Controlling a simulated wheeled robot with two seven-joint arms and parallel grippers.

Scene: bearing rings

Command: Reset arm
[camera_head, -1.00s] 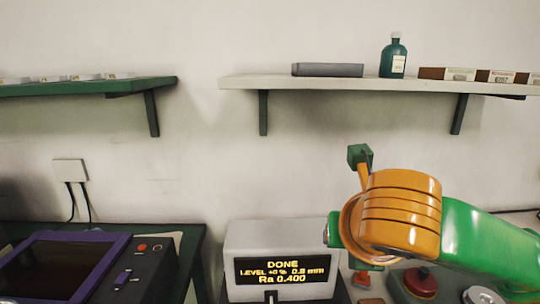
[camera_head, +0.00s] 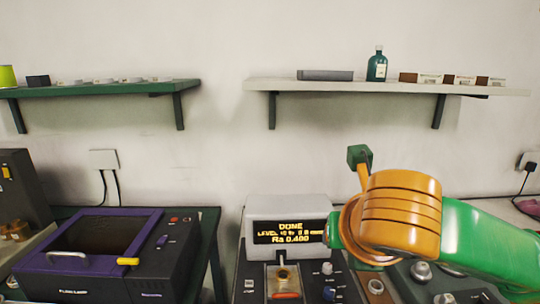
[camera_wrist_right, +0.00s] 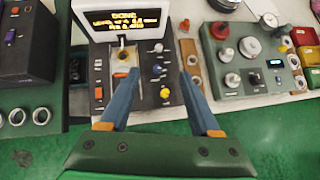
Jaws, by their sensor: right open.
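My right arm (camera_head: 400,215), orange and green, comes in from the right in the head view, in front of the bench. Its fingertips cannot be made out there. In the right wrist view my right gripper (camera_wrist_right: 159,76) is open, with two blue fingers spread apart and nothing between them. Beyond the fingers stands a tester with a lit display (camera_head: 288,232) reading DONE and an Ra value. A small round piece sits in its holder (camera_head: 283,277). My left gripper is not in view.
A control panel with knobs (camera_wrist_right: 240,55) is right of the tester. Green (camera_head: 100,88) and white (camera_head: 390,86) wall shelves hold small items and a teal bottle (camera_head: 377,66). Green floor lies before the bench.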

